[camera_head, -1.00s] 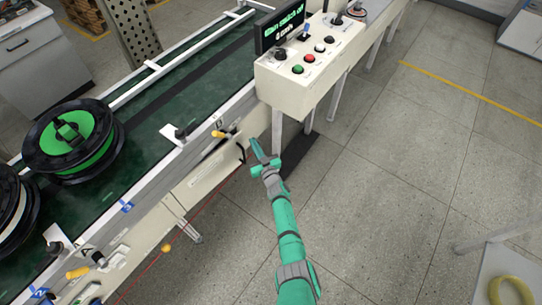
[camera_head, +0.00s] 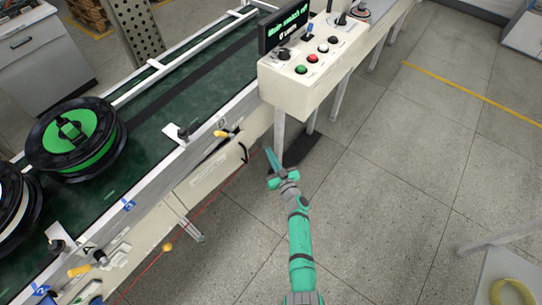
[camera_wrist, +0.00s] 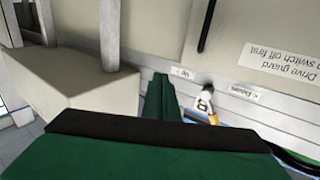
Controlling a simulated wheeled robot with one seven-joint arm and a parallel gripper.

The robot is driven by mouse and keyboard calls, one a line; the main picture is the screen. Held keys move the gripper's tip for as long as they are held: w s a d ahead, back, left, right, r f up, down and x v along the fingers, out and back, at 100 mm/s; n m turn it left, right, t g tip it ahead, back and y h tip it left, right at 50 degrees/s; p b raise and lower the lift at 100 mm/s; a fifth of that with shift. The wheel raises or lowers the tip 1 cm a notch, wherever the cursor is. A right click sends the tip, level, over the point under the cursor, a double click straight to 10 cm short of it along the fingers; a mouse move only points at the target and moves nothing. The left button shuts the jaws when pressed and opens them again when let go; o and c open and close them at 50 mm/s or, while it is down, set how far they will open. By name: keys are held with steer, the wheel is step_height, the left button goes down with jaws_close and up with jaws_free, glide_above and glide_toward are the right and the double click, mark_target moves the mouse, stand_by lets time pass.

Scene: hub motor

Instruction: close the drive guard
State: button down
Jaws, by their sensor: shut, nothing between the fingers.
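The drive guard (camera_head: 207,181) is a cream panel on the near side of the conveyor, with a black bar handle (camera_head: 243,152) at its right end. In the wrist view the guard (camera_wrist: 245,35) carries an upside-down label reading "Drive guard" and "switch off first"; its handle (camera_wrist: 207,25) is at the top. A dark gap shows above the panel in the head view; how far the guard stands open is unclear. My green gripper (camera_head: 269,158) is shut and empty, just right of the handle and apart from it. Its fingers (camera_wrist: 160,97) partly show in the wrist view.
A yellow-tipped lever (camera_head: 222,134) marked B sits above the guard, between "Up" and "Down" labels. The control box (camera_head: 305,78) stands right of it, its screen (camera_head: 283,27) reading main switch off. A reel (camera_head: 73,138) lies on the belt.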

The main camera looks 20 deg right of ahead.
steer(key=shift+s, duration=0.2)
steer(key=s+a+r+m+t+h, duration=0.1)
steer(key=s+a+r, duration=0.15)
steer(key=a, duration=0.55)
steer(key=s+a+r+m+t, duration=0.1)
steer(key=a+r+m, duration=0.15)
steer(key=a, duration=0.55)
steer(key=s+a+r+m+h, duration=0.2)
steer(key=s+a+r, duration=0.2)
steer(key=s+a, duration=0.5)
steer(key=s+d+r+g+h, duration=0.1)
steer(key=s, duration=1)
steer(key=s+d+r+g+h, duration=0.1)
steer(key=s+r, duration=0.1)
steer(key=s, duration=1)
steer(key=s+d+r+n+g+y, duration=0.1)
steer(key=s+d+r+n, duration=0.1)
steer(key=s, duration=0.4)
steer(key=s+d+r+n+g+y, duration=0.1)
steer(key=s+d+r, duration=0.3)
steer(key=s+r, duration=0.2)
steer(key=shift+s+d+r+n, duration=0.35)
steer(key=shift+s+d+r, duration=0.05)
steer(key=shift+r, duration=0.25)
